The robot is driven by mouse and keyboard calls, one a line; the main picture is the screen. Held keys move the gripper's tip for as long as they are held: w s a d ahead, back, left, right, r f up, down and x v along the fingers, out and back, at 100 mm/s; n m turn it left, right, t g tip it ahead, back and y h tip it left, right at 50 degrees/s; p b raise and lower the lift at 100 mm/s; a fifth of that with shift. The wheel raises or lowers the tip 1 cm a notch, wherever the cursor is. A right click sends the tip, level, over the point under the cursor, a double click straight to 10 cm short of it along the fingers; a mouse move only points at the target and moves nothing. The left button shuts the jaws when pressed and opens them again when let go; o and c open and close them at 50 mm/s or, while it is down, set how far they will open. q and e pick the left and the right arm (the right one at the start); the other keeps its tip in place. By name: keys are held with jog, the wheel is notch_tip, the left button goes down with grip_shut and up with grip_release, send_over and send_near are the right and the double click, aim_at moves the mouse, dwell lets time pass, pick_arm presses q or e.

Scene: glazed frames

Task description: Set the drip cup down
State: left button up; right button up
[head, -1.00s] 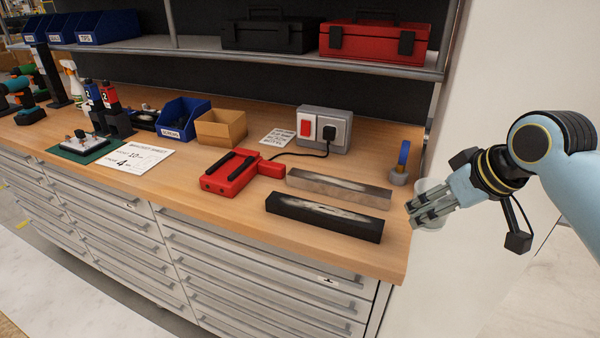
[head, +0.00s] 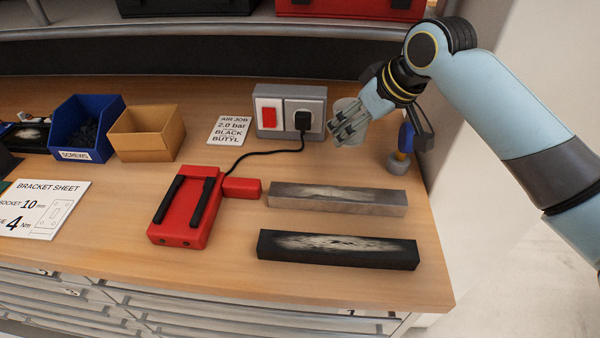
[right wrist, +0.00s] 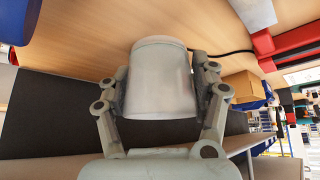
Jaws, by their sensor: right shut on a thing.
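The drip cup (right wrist: 160,82) is a pale, translucent cup. In the right wrist view it sits between the two fingers of my right gripper (right wrist: 162,95), which touch its sides. In the head view the cup (head: 348,108) is partly hidden behind my right gripper (head: 347,130), at the back right of the wooden bench (head: 130,225), right of the socket box. I cannot tell whether the cup's base touches the bench top. My left gripper is not in view.
The grey socket box (head: 268,130) stands just left of the cup. A blue-and-yellow tool on a round grey base (head: 397,166) stands close on the right. A grey bar (head: 338,198) and a black bar (head: 338,250) lie in front. Bare wood lies between cup and grey bar.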

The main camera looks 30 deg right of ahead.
jog(key=shift+s+a+f, duration=0.1)
jog(key=shift+s+f, duration=0.05)
jog(key=shift+f, duration=0.5)
jog(key=shift+s+a+f, duration=0.1)
jog(key=shift+s+f, duration=0.05)
jog(key=shift+f, duration=0.45)
jog(key=f, duration=0.2)
jog(key=w+f, duration=0.1)
jog(key=shift+d, duration=0.4)
jog(key=f, duration=0.3)
jog(key=shift+s+a, duration=0.2)
jog(key=shift+s, duration=0.05)
jog(key=shift+f, duration=0.45)
jog(key=shift+w+f, duration=0.1)
jog(key=shift+f, duration=0.05)
jog(key=o, duration=0.9)
jog(key=shift+f, duration=0.1)
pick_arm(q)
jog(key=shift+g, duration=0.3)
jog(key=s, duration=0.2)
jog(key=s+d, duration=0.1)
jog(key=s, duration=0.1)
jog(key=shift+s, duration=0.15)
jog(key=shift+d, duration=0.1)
